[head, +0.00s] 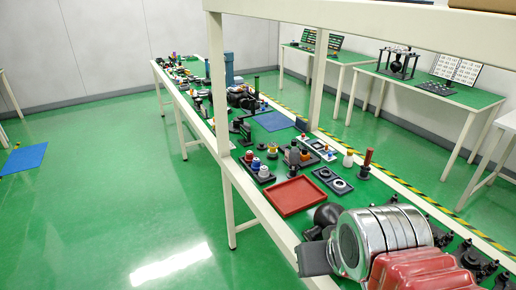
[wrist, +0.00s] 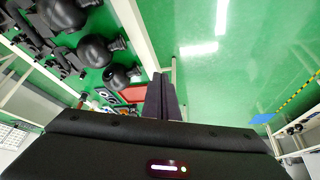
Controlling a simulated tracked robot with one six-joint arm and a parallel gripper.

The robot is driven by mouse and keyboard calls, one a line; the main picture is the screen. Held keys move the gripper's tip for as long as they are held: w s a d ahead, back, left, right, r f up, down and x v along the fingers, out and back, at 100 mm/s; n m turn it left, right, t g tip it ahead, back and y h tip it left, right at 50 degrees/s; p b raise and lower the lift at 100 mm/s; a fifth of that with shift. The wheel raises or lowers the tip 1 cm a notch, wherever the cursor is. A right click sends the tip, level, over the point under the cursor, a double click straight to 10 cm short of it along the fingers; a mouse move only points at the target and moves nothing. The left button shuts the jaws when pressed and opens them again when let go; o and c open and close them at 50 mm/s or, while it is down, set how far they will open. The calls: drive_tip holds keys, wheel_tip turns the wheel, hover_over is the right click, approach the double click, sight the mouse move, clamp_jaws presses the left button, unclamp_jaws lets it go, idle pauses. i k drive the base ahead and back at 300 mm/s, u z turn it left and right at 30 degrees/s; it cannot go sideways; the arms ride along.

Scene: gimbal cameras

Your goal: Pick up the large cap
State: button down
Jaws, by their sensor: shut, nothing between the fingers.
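My gripper (wrist: 161,82) shows in the wrist view with its two dark fingers together and nothing between them. Its fingers appear over the table's long edge, with green floor to their right. I cannot tell for certain which part is the large cap. Small round parts stand on the long green table (head: 262,200) in the head view, and several black round-bodied parts (wrist: 94,51) show at the upper left of the wrist view. None of these is in the fingers.
A red tray (head: 294,196) lies on the table, and it also shows beyond the fingers in the wrist view (wrist: 132,95). A blue mat (head: 273,121) lies farther back. A white post (head: 217,80) and overhead beam (head: 380,20) frame the table.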

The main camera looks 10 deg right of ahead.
sight(261, 146)
drive_tip(key=u, duration=1.45)
drive_tip(key=i, duration=1.25)
drive_tip(key=z, duration=0.95)
